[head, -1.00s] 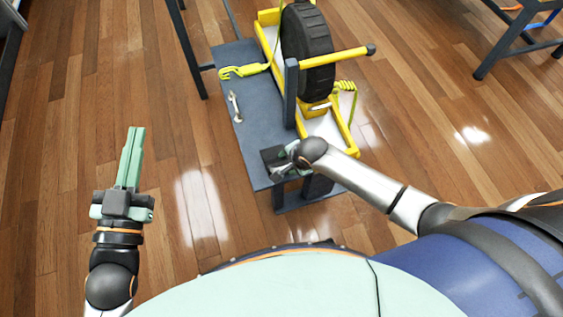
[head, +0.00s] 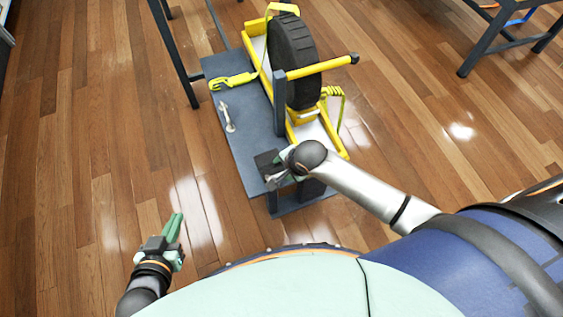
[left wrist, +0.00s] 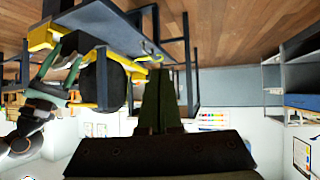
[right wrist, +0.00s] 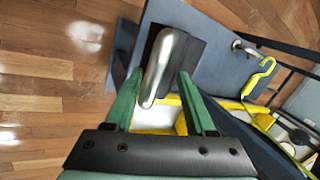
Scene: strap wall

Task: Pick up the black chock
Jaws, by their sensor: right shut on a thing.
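The black chock (head: 264,160) is a dark block on the near left part of the grey bench top (head: 244,150). In the right wrist view, the chock (right wrist: 190,52) has a curved silver handle (right wrist: 160,68). My right gripper (head: 281,172) is at the chock, its green fingers on either side of the handle and shut on it; the right wrist view shows the fingertips (right wrist: 158,90). The arm hides part of the chock in the head view. My left gripper (head: 174,227) is empty, fingers together, over the floor left of the bench; it also shows in the left wrist view (left wrist: 161,100).
A black wheel (head: 293,60) stands in a yellow frame (head: 252,48) on the bench. A yellow strap with hook (head: 234,81) and a silver wrench-like tool (head: 227,117) lie left of it. A dark post (head: 279,103) rises beside the wheel.

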